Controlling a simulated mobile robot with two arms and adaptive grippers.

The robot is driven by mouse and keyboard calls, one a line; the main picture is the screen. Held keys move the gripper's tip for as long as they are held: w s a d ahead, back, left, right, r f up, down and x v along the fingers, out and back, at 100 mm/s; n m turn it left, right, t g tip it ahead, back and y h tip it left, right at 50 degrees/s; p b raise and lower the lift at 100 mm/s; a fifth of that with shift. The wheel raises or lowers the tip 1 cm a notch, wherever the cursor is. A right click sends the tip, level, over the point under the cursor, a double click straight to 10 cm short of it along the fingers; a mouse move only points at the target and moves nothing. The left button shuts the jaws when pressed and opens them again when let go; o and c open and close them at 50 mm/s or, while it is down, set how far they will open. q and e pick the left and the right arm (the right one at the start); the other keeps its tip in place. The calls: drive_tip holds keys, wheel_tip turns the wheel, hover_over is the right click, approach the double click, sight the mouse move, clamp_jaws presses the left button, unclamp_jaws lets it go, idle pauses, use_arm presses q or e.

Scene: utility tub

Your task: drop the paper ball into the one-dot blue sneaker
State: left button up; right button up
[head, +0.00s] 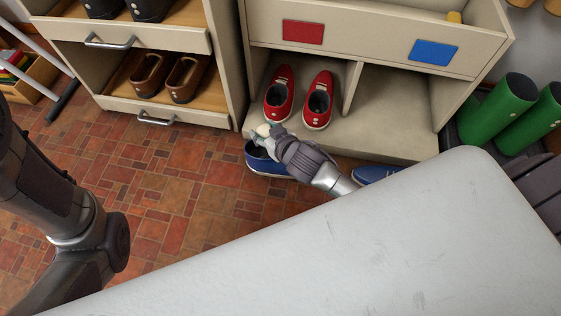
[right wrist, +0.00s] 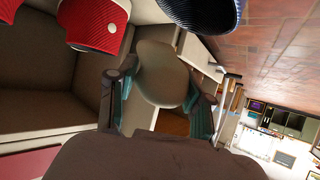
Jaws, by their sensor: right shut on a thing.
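My right gripper (head: 268,131) is shut on the pale paper ball (head: 263,130). In the right wrist view the ball (right wrist: 162,72) sits between the two teal-padded fingers of the gripper (right wrist: 160,95). In the head view the ball overlaps the far end of a blue sneaker (head: 256,162) on the floor, and my gripper hides part of that shoe. A blue sneaker (right wrist: 203,12) shows at the top of the right wrist view, apart from the ball. Another blue sneaker (head: 372,174) is partly hidden by the white surface. I cannot read dots on either blue sneaker. My left gripper is out of view.
Red sneakers (head: 278,95) stand in the cubby below a red tag (head: 303,32) and a blue tag (head: 433,52). Brown shoes (head: 148,75) are in a drawer at left. Green boots (head: 497,112) stand at right. A white surface (head: 400,240) fills the foreground.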

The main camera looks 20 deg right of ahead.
drive_tip(key=shift+f, duration=0.15)
drive_tip(key=o, duration=0.8)
drive_tip(key=shift+s, duration=0.15)
drive_tip(key=v, duration=1.1)
drive_tip(key=shift+s, duration=0.3)
